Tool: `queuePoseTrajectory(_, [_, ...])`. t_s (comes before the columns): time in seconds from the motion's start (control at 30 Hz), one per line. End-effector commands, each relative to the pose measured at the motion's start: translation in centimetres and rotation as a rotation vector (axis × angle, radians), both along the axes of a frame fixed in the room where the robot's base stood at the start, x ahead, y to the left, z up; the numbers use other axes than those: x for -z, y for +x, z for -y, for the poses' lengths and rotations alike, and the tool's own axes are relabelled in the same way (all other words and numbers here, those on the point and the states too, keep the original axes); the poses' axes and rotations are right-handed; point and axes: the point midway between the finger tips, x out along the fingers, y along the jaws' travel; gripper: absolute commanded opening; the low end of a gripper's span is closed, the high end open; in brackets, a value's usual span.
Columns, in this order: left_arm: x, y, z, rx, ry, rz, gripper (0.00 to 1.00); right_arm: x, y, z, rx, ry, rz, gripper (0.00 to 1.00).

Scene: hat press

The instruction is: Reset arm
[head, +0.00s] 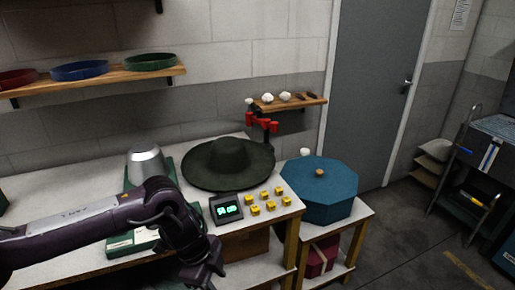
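My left arm, dark purple, comes in from the left across the front of the white table (75,188). Its gripper (204,275) points downward at the table's front edge, near the bottom of the view. I cannot tell whether its fingers are open or shut, and I see nothing clearly held. My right arm and gripper are not in view. A dark green wide-brimmed hat (231,158) sits on the table behind the arm. A press with a silver metal dome (146,163) and green body stands left of the hat, partly hidden by my arm.
A small panel with a lit green display (227,208) and several yellow blocks (267,206) lie in front of the hat. A blue octagonal box (318,192) stands on a lower stand at right. Wall shelves (110,82) hold trays. Floor is clear by the grey door (375,90).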

Motion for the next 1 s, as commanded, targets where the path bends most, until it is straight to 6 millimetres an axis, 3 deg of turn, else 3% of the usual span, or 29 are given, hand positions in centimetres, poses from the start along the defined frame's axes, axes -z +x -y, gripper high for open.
queuePoseTrajectory(0.3, [4.9,4.1,8.9,-0.156,-0.369,0.010,0.35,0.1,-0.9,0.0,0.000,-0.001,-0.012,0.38])
queuePoseTrajectory(0.47, [10.2,6.9,10.6,-0.392,-0.556,0.021,0.35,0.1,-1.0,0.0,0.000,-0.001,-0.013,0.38])
queuePoseTrajectory(0.6, [18.0,7.2,8.3,-0.666,-0.620,0.020,0.35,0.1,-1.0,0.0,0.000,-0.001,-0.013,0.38])
queuePoseTrajectory(0.73, [26.5,4.2,4.1,-0.921,-0.584,0.009,0.35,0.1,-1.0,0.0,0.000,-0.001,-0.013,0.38])
queuePoseTrajectory(0.87, [33.8,-1.1,0.0,-1.117,-0.497,-0.012,0.35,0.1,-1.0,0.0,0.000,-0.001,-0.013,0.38])
queuePoseTrajectory(1.0, [40.4,-8.7,-4.0,-1.288,-0.372,-0.044,0.35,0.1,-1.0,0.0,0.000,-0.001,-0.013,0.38])
